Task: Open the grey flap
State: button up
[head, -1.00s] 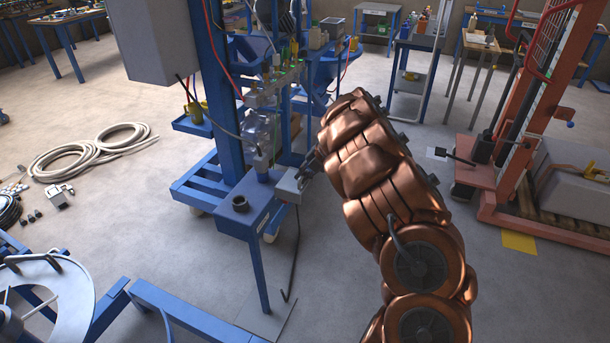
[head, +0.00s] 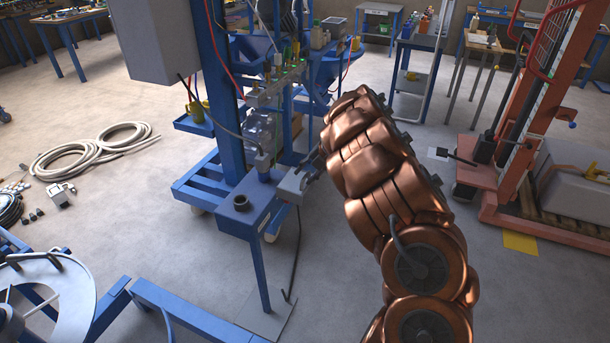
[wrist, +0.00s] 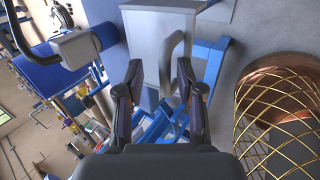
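In the wrist view, a light grey flap-like panel (wrist: 150,40) fills the upper middle and carries a curved grey handle (wrist: 171,62). My gripper (wrist: 160,78) is open. Its two dark fingers point toward the panel, with the handle between them in the picture, closer to the right finger. I cannot tell whether either finger touches it. In the head view, a small grey box-like part (head: 291,184) sits at the right edge of the blue stand, beside the end of my arm. My gripper is mostly hidden there.
The blue machine frame (head: 221,95) stands just left of my arm. A dark round cup (head: 241,203) sits on the blue stand (head: 252,222). An orange lift (head: 540,95) stands at the right. A yellow wire mesh (wrist: 275,120) is close at right in the wrist view.

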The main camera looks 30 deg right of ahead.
jog(key=v, duration=1.1)
